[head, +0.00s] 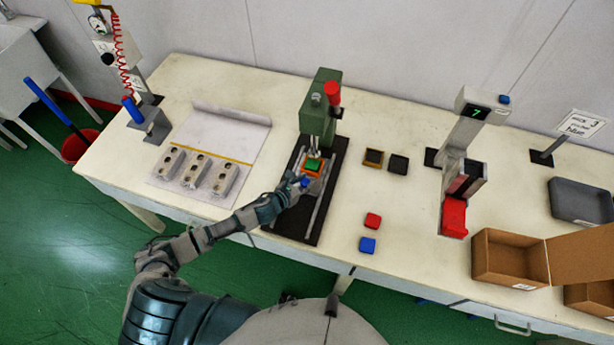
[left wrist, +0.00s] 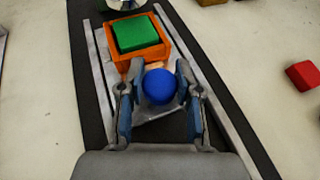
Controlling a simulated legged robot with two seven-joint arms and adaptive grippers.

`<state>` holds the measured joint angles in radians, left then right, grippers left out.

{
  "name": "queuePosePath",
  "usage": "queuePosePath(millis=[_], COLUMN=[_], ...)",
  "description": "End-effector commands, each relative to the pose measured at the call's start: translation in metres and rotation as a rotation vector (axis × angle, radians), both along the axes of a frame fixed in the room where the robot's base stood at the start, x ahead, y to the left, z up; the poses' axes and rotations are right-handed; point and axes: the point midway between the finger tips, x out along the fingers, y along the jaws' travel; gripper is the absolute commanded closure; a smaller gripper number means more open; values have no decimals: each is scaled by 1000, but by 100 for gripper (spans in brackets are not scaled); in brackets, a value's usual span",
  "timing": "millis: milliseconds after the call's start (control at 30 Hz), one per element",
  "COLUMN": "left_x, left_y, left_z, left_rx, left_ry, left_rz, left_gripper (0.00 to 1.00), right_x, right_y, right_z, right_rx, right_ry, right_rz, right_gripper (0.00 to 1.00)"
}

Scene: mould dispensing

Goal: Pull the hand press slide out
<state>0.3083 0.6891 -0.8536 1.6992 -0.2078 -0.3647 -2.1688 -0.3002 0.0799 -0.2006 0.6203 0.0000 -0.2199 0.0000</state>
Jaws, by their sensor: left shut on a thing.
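The green hand press (head: 318,112) with a red handle knob (head: 332,92) stands on a black base (head: 330,190) in the middle of the table. Its slide carries an orange mould (left wrist: 112,60) holding a green block (left wrist: 138,33). In the head view the green block (head: 313,165) sits at the foot of the press. A blue ball knob (left wrist: 159,87) is at the slide's front end. My left gripper (head: 300,182) is shut on the blue knob; in the left wrist view its fingers (left wrist: 158,95) are on both sides of it. My right gripper is not in view.
Red (head: 373,220) and blue (head: 367,245) blocks lie right of the base. Several grey moulds (head: 195,172) lie on the left. A dispenser (head: 462,150) and an open cardboard box (head: 510,260) stand on the right.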

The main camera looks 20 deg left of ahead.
Motion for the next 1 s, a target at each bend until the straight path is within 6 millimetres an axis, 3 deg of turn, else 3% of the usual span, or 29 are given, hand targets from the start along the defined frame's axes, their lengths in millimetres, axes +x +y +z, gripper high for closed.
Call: queuePosePath(millis=[300, 600, 800, 1000], left_x=[-75, -141, -169, -181], left_y=[3, 6, 7, 7], left_z=[0, -1, -1, -1], left_rx=[2, 2, 1, 2], left_ry=[9, 7, 5, 3], left_rz=[1, 2, 3, 2], left_gripper=[100, 100, 100, 100], right_x=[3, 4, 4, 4], right_y=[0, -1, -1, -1], right_z=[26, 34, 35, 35], right_rx=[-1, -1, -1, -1], right_ry=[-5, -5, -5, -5], right_rz=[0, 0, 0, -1], right_gripper=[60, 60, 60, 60])
